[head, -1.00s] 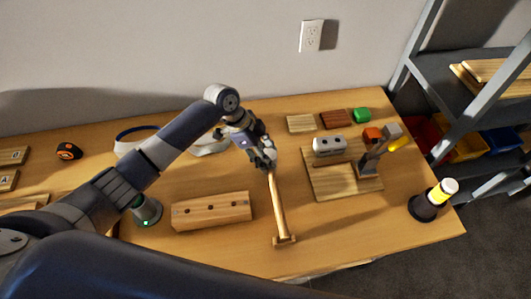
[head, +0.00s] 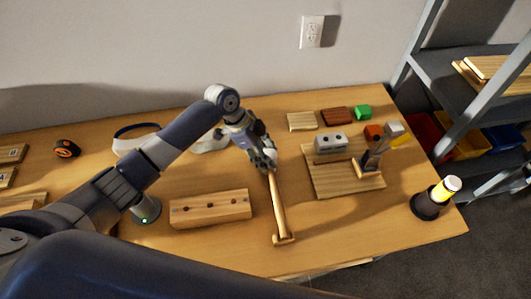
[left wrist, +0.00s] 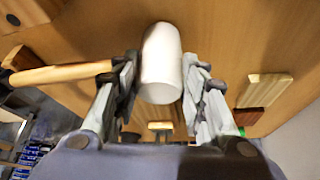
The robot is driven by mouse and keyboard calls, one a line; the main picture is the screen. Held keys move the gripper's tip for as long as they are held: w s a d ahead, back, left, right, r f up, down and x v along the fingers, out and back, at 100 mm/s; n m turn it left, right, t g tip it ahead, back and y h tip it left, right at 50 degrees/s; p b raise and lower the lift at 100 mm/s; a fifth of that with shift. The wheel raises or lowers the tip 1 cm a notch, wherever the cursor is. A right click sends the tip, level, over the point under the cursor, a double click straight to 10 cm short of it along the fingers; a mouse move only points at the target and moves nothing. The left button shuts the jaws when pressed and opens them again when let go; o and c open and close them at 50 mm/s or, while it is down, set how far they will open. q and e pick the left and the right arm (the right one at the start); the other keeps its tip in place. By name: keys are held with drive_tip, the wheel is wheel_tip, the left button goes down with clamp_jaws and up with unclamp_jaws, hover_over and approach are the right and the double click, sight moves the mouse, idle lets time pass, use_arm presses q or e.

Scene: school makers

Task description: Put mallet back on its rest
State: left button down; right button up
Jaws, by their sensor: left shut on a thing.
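The mallet has a pale wooden handle (head: 278,205), and a white cylindrical head (left wrist: 161,65) shows in the left wrist view. My left gripper (head: 264,157) is shut on the white head, with a finger on each side. The handle runs from the gripper toward the table's front edge, and to the left in the wrist view (left wrist: 62,73). A small wooden block (head: 284,240), perhaps the rest, sits at the handle's near end. I cannot tell whether the handle touches it. The gripper hides the head in the head view. My right gripper is not in view.
A wooden block with holes (head: 210,210) lies left of the handle. A wooden board (head: 340,188) carrying a grey block (head: 331,143) and a tool holder (head: 368,165) stands right. Front table beside the handle is clear.

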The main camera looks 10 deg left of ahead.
use_arm(q)
drive_tip(key=shift+f, duration=0.15)
drive_tip(key=c, duration=0.9)
unclamp_jaws()
drive_tip(key=v, duration=1.2)
drive_tip(key=shift+d, duration=0.1)
